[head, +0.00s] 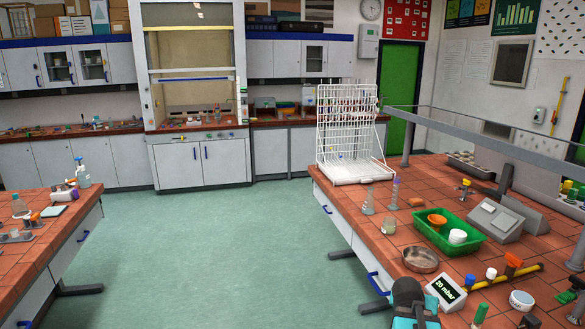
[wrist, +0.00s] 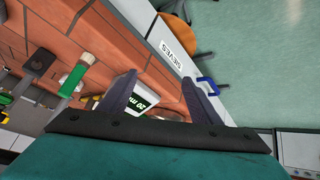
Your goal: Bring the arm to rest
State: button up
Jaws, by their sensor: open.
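My gripper shows in the wrist view (wrist: 158,95) with its two dark fingers apart and nothing between them. Beyond the fingers lie the bench edge, a display reading "20 mbar" and a drawer front labelled "SIEVES". In the head view a dark and teal part of my arm shows at the bottom, right of centre; the fingertips cannot be made out there. My arm is by the front edge of the right tiled bench (head: 400,255).
On the right bench are a pressure display (head: 446,292), a metal dish (head: 420,260), a green tray (head: 470,248), a white drying rack (head: 350,135) and glassware. Another bench (head: 30,255) is at left, a fume hood (head: 195,90) at the back. The green floor (head: 225,240) between is clear.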

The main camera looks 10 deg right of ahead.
jog(key=s+a+f+n+g+y, duration=0.1)
jog(key=s+a+f+n+y, duration=0.15)
jog(key=a+f, duration=0.65)
jog(key=s+a+f+n+g+y, duration=0.1)
jog(key=a+f+n+g+y, duration=0.15)
jog(key=a, duration=1.25)
jog(key=s+a+f+n+g+y, duration=0.1)
jog(key=s+a+f+n+y, duration=0.15)
jog(key=a+f, duration=0.65)
jog(key=s+a+f+g+b, duration=0.1)
jog(key=s+f+b, duration=0.6)
jog(key=f, duration=0.5)
jog(key=s+a+f+g+b, duration=0.1)
jog(key=s+f+g+b, duration=0.1)
jog(key=s+f+b, duration=0.5)
jog(key=s+f+g+b, duration=0.2)
jog(key=s+f+b, duration=0.5)
jog(key=f, duration=1.1)
jog(key=s+h, duration=0.1)
jog(key=s, duration=0.2)
jog(key=shift+s+a, duration=0.4)
jog(key=shift+n, duration=0.25)
jog(key=shift+c, duration=0.5)
jog(key=c, duration=0.6)
jog(key=shift+d, duration=0.1)
